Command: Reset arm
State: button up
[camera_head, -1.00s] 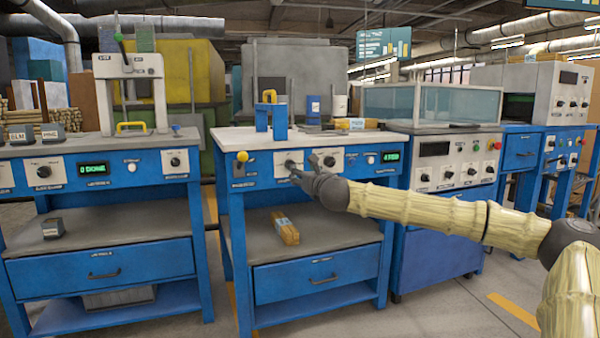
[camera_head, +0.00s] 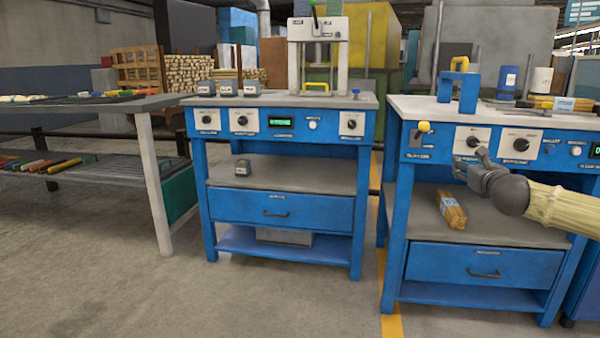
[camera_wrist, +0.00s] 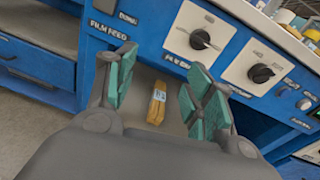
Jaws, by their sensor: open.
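My gripper (camera_head: 470,166) is at the front of the right-hand blue workbench (camera_head: 411,262), near its knob panel. In the wrist view my gripper (camera_wrist: 158,98) has its two green-padded fingers spread apart with nothing held between them. Beyond the fingers, a wrapped wooden bundle (camera_wrist: 156,104) lies on the bench's lower shelf; it also shows in the head view (camera_head: 451,210). A dial on a white plate (camera_wrist: 200,39) and a second black dial (camera_wrist: 262,74) are just above and to the right of the fingers.
Left of my gripper stands another blue workbench (camera_head: 232,207) with a white press (camera_head: 318,55) and small grey blocks. A grey table (camera_head: 157,104) with coloured pieces is at far left. The floor (camera_head: 100,270) in front is clear.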

jog(key=s+a+f+n+g+y+p, duration=0.1)
jog(key=s+a+f+n+g+y, duration=0.2)
jog(key=a+f+n, duration=0.75)
jog(key=s+a+f+n+g+y+p, duration=0.2)
jog(key=a+f+n, duration=0.1)
jog(key=a+f, duration=1.35)
jog(key=s+a+f+n+g+p, duration=0.1)
jog(key=s+a+f+n+g, duration=0.2)
jog(key=s+f, duration=0.55)
jog(key=s+a+f+n+g+p, duration=0.1)
jog(key=s+a+f+n+g, duration=0.15)
jog(key=s+f+n, duration=0.5)
jog(key=s+a+f+n+g+p, duration=0.1)
jog(key=s+a+f+n+g, duration=0.15)
jog(key=s+f, duration=0.8)
jog(key=s+d+f+n+g+h+p, duration=0.1)
jog(key=s+d+n, duration=0.15)
jog(key=s, duration=0.55)
jog(key=s+d+n+g+p, duration=0.15)
jog(key=s+n, duration=0.25)
jog(key=s, duration=0.4)
jog(key=s+d+f+n+g+h, duration=0.1)
jog(key=s+d+n+g, duration=0.15)
jog(key=s, duration=0.55)
notch_tip(320, 180, up, 38)
jog(key=p, duration=3.8)
jog(key=shift+s+t, duration=0.35)
jog(key=shift+t, duration=0.05)
